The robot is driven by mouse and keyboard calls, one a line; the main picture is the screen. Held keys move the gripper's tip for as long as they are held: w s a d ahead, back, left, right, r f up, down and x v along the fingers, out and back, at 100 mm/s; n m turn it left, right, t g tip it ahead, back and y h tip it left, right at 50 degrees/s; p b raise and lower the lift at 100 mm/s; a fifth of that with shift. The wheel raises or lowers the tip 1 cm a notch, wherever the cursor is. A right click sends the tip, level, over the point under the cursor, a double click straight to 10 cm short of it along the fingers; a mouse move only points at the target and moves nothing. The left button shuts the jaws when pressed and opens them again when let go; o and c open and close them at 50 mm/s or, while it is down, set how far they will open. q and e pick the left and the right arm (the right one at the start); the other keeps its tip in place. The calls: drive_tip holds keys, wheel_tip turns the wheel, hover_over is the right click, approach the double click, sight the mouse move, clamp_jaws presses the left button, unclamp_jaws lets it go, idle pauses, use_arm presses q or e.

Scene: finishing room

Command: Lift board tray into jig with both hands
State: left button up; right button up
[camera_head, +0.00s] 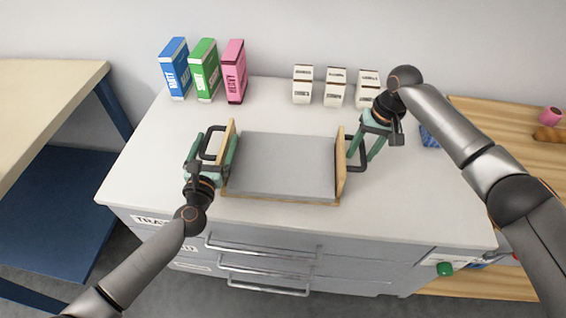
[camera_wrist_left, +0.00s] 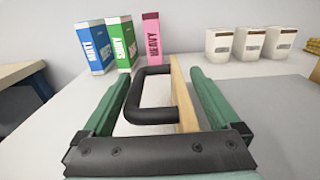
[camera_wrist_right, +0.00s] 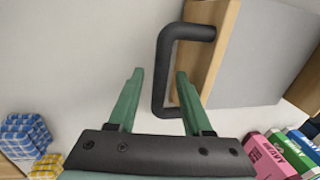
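The board tray (camera_head: 285,163) sits on the white worktop, with a grey top, light wooden ends and a black handle at each end. My left gripper (camera_head: 212,148) is open at the left handle (camera_wrist_left: 145,112); its fingers stand on either side of the handle and wooden end, with no clear grip on them. My right gripper (camera_head: 366,150) is open at the right handle (camera_wrist_right: 162,68); the handle's outer bar lies between its fingertips in the right wrist view. I cannot make out a jig in any view.
Blue (camera_head: 175,68), green (camera_head: 205,69) and pink (camera_head: 235,71) boxes stand at the back left. Three white boxes (camera_head: 334,87) stand at the back right. A blue checked cloth (camera_wrist_right: 24,134) lies right of my right gripper in the head view. The worktop (camera_head: 420,205) is clear at the front right.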

use_arm(q)
drive_tip(key=c, duration=0.7)
use_arm(e)
clamp_jaws()
use_arm(q)
drive_tip(key=shift+d, duration=0.15)
clamp_jaws()
use_arm(e)
drive_tip(key=shift+a, duration=0.2)
drive_tip(key=shift+r, duration=0.1)
